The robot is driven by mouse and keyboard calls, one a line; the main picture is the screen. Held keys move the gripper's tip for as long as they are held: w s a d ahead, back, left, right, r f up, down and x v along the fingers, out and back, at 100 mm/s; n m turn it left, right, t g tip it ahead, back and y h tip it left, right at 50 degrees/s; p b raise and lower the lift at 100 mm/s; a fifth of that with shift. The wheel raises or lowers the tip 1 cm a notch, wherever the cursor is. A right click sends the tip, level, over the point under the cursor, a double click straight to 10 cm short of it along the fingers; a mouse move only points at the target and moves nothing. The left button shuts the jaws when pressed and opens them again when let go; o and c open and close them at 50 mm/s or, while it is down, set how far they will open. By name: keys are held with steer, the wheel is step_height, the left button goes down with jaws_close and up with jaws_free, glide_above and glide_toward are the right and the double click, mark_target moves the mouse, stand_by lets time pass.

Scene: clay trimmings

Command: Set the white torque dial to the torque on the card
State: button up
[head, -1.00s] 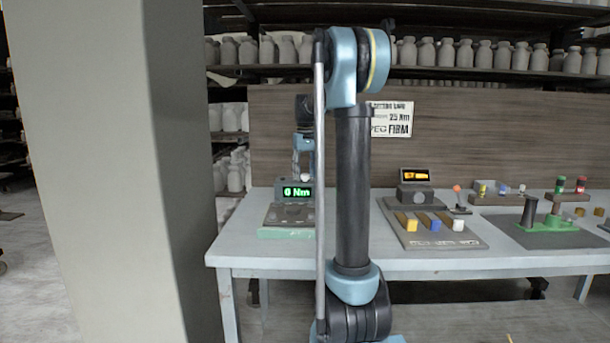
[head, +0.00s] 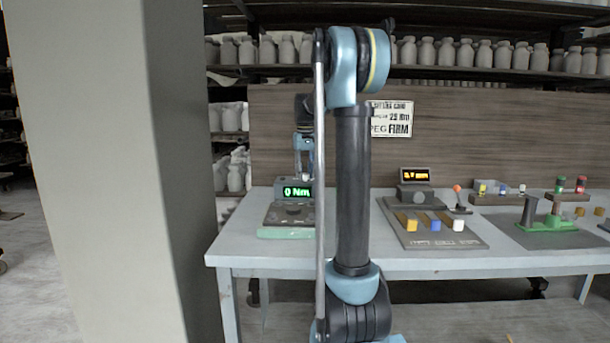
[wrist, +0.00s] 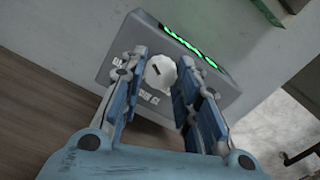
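The white torque dial (wrist: 161,72) shows in the wrist view on the grey face of a box, with a dark pointer mark on it. My gripper (wrist: 162,58) is open, with one blue finger on each side of the dial. I cannot tell whether the fingers touch it. In the head view my gripper (head: 304,170) is just above the box, and the dial is hard to make out there. The box's green display (head: 297,192) reads 0 Nm. The card (head: 391,119) on the back panel is partly hidden by my arm; it shows 25 Nm and FIRM.
A dark plate with a green edge (head: 286,233) lies in front of the box. To the right are a board (head: 440,242) with yellow, blue and white blocks, an orange display (head: 415,175) and a green fixture (head: 553,225). The table's front strip is clear.

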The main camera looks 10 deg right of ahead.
mark_target(305, 174)
steer(key=shift+o, duration=1.1)
step_height(305, 174, up, 12)
steer(key=shift+f, duration=0.1)
